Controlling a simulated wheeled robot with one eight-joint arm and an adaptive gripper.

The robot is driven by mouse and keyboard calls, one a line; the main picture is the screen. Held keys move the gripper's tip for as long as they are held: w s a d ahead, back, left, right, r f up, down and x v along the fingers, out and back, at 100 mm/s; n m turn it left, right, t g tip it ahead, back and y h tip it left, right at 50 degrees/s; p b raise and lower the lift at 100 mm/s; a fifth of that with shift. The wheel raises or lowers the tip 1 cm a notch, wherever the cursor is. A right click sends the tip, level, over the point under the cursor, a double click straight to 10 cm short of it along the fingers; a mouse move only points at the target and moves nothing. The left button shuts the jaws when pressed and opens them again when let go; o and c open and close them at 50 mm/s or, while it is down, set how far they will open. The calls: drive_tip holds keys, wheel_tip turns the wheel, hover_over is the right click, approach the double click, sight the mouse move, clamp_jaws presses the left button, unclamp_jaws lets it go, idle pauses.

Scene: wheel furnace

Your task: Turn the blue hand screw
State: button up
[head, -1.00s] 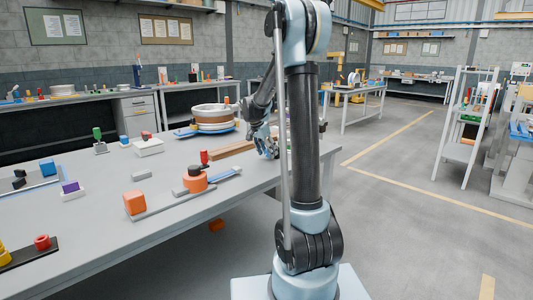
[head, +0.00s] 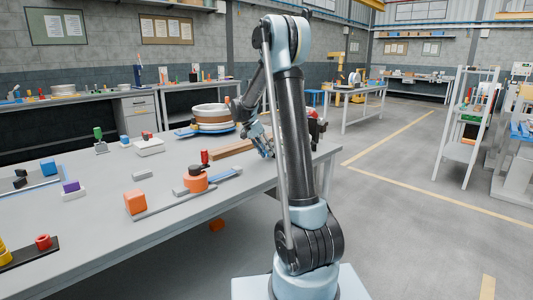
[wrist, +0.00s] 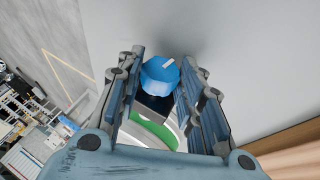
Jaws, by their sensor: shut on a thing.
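The blue hand screw (wrist: 158,78) is a round lobed knob with a white mark on its top. In the wrist view it sits between the two fingers of my gripper (wrist: 162,70), which is shut on it. A dark block and a green-and-white round part (wrist: 152,132) show below the knob. In the head view my gripper (head: 265,146) is low at the workbench (head: 95,215), near its right part, beside a brown wooden bar. The knob is hidden there by the gripper and arm.
A wooden bar (head: 232,148) lies just left of my gripper. A stack of round wheel-like parts (head: 212,118) stands behind it. A red-handled piece (head: 205,158) and an orange part (head: 195,182) are nearer. Red and dark parts (head: 314,125) stand right of my arm.

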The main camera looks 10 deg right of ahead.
drive_tip(key=shift+w, duration=0.15)
drive_tip(key=o, duration=1)
drive_tip(key=shift+o, duration=0.2)
drive_tip(key=v, duration=1.2)
drive_tip(key=shift+a+f, duration=0.1)
drive_tip(key=shift+f, duration=0.05)
